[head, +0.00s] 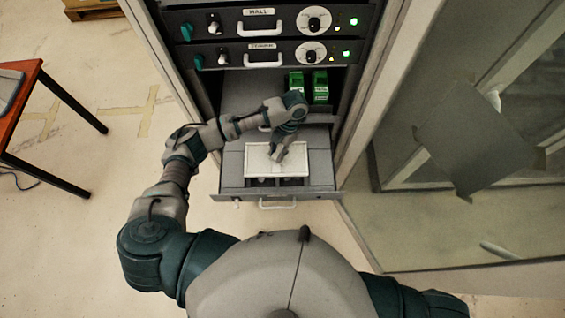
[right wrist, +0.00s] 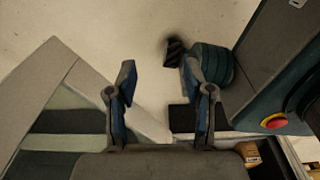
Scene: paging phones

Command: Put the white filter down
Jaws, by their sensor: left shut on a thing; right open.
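The white filter (head: 308,166) is a flat, pale rectangular panel over the pulled-out grey drawer (head: 232,172) of the rack in the head view. My left gripper (head: 279,153) is at the filter's upper middle and shut on it. The fingertips partly hide the spot where they grip. The filter appears level. Dark gaps show in the drawer below its front edge, and I cannot tell whether it touches the drawer. My right gripper (right wrist: 160,95) is open and empty in the right wrist view, with floor behind it.
Two green units (head: 319,87) stand on the shelf behind the drawer. Above are two panels with knobs and handles, one labelled HALL (head: 262,22). A glass door or panel (head: 450,230) stands right of the rack. A red-brown table (head: 22,110) is at left. The floor between is clear.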

